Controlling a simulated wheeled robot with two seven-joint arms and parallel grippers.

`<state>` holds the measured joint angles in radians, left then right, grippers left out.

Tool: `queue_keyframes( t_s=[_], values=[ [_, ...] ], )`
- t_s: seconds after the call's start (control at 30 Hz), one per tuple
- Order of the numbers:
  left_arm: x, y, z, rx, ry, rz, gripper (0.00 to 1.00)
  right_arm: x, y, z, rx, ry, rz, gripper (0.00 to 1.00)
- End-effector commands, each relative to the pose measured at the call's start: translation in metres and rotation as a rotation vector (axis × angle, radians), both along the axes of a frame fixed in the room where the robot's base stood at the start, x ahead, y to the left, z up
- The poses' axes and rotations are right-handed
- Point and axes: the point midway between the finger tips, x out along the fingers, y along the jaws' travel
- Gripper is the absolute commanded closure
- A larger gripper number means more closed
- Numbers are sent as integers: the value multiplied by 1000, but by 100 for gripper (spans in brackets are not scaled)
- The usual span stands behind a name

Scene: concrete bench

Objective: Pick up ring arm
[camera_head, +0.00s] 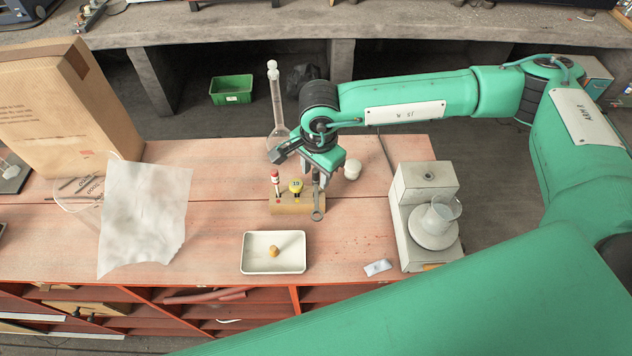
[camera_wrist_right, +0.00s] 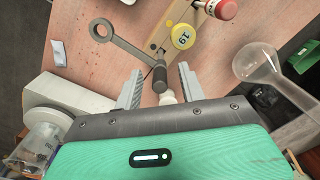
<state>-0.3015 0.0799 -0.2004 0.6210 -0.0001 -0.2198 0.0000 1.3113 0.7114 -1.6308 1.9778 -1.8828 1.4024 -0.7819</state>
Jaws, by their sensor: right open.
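The ring arm (camera_head: 317,205) is a dark grey metal rod with a ring at one end. My right gripper (camera_head: 318,178) is open above and behind the block. In the wrist view its two fingers (camera_wrist_right: 161,88) stand either side of that thick end, with gaps showing; I cannot tell their height over it. My left gripper is out of view.
A red-capped vial (camera_head: 275,182) and a yellow-capped vial (camera_head: 296,187) stand on the block, close left of the ring arm. A glass flask (camera_head: 274,100) stands behind. A white tray (camera_head: 258,264) lies in front; a balance with a beaker (camera_head: 412,190) stands right.

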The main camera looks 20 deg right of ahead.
Motion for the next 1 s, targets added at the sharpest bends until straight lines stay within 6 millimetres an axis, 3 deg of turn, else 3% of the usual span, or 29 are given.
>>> queue_keyframes(
  t_s=[0.17, 0.4, 0.77, 1.0],
  values=[
    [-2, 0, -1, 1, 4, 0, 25, 0, 0, -1, 0, 0, 0, 59],
    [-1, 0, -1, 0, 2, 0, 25, 0, 0, 0, 0, 0, 0, 100],
    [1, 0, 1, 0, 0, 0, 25, 0, 0, 4, 0, -1, 0, 100],
    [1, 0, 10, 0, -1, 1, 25, 1, 0, 30, 1, -3, 0, 100]
  ],
)
